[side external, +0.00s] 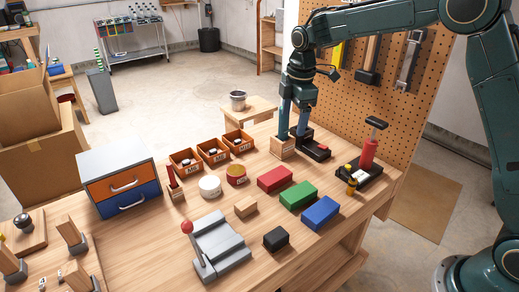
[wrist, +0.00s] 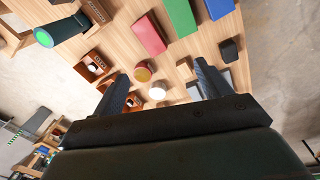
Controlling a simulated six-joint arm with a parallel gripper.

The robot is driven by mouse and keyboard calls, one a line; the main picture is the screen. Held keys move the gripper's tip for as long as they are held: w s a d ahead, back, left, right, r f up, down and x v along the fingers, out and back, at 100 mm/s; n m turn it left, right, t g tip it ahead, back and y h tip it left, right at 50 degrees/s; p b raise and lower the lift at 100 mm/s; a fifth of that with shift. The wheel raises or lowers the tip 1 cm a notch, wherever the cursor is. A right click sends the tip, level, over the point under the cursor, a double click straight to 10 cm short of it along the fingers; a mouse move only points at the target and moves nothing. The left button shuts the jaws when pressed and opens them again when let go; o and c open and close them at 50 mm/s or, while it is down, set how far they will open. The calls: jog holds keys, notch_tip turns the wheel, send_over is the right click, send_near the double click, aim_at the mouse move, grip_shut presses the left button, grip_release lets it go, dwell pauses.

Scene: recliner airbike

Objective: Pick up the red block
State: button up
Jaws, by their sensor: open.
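The red block (side external: 275,179) lies on the wooden workbench, left of a green block (side external: 298,195). My gripper (side external: 292,132) is open, pointing down, beyond the red block toward the back of the bench. In the side external view its fingertips overlap a light wooden block (side external: 282,149) and a black device; I cannot tell their height above these. In the wrist view the red block (wrist: 149,35) shows near the top, beyond the open fingers (wrist: 160,72) and not between them.
A blue block (side external: 320,212), a black block (side external: 276,239) and a small wooden block (side external: 245,207) lie nearby. A red-topped can (side external: 236,175), a white round item (side external: 209,186) and orange bins (side external: 186,162) stand left. A red upright tool (side external: 369,155) stands right, before the pegboard (side external: 380,100).

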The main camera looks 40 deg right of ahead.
jog(key=w+f+n+g, duration=0.1)
jog(key=w+f+n, duration=0.3)
jog(key=f, duration=0.6)
jog(key=shift+w+a+f, duration=0.15)
jog(key=shift+w+f, duration=0.25)
jog(key=shift+w, duration=0.65)
send_over(275, 175)
jog(key=shift+f, duration=4.35)
jog(key=shift+f, duration=0.1)
jog(key=shift+f, duration=2.45)
jog(key=shift+c, duration=0.5)
jog(key=c, duration=1)
